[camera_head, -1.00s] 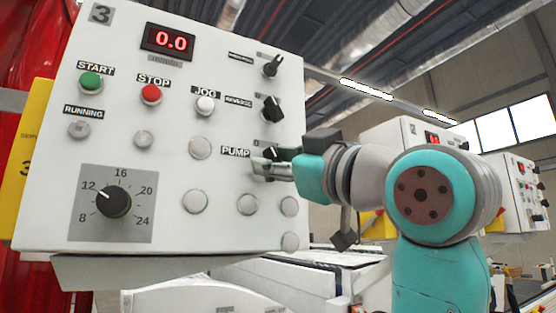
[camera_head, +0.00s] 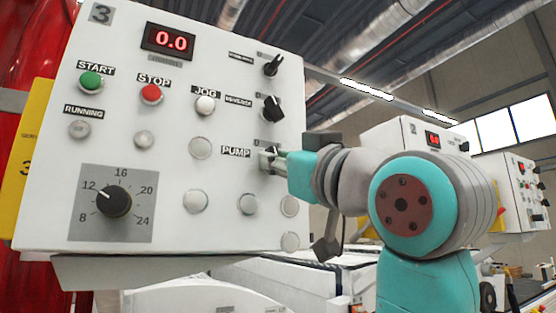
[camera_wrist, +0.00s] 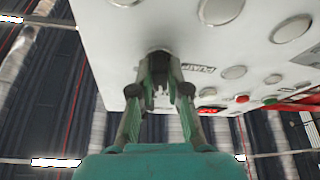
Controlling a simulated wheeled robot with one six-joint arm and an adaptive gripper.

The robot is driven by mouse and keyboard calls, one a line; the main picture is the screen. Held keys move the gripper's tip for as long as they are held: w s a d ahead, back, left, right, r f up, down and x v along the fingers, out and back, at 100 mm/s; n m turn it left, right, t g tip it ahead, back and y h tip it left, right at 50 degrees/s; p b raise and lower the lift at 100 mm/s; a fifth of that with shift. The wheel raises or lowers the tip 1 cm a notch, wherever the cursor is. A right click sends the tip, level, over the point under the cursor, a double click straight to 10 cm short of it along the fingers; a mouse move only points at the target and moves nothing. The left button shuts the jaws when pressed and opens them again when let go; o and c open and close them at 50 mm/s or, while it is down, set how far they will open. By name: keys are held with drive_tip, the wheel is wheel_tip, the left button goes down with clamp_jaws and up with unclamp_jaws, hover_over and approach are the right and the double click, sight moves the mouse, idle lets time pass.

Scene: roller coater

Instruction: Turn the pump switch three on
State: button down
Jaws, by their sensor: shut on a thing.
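The white control panel (camera_head: 110,150) marked 3 fills the left of the head view. The pump switch (camera_head: 266,147) is at its right side, right of the PUMP label (camera_head: 236,152). It is mostly hidden behind the fingers, so its pointer direction cannot be told. My gripper (camera_head: 270,160) reaches in from the right and is shut on the pump switch. In the wrist view my gripper (camera_wrist: 160,58) has its fingertips together at the panel face around the switch, near the upside-down PUMP label (camera_wrist: 198,68).
Two other black rotary switches (camera_head: 273,66) (camera_head: 272,108) sit above the pump switch. Round buttons (camera_head: 248,204) lie below and left of it. A large speed dial (camera_head: 114,202) is at lower left. The display (camera_head: 168,41) reads 0.0. More panels (camera_head: 412,140) stand behind my arm.

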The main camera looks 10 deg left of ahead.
drive_tip(key=shift+s+a+m+t+h, duration=0.1)
drive_tip(key=shift+m+t+h, duration=0.65)
drive_tip(key=shift+m, duration=1.5)
drive_tip(key=shift+w+d+m+t+h, duration=0.1)
drive_tip(key=shift+m+t+h, duration=0.15)
drive_tip(key=shift+m+h, duration=1.5)
drive_tip(key=shift+s+a+m+t+h, duration=0.1)
drive_tip(key=shift+m+t+h, duration=0.4)
drive_tip(key=shift+m, duration=2.2)
drive_tip(key=c, duration=1.1)
unclamp_jaws()
drive_tip(key=shift+c, duration=0.2)
drive_tip(key=v, duration=1.2)
drive_tip(key=shift+a, duration=0.15)
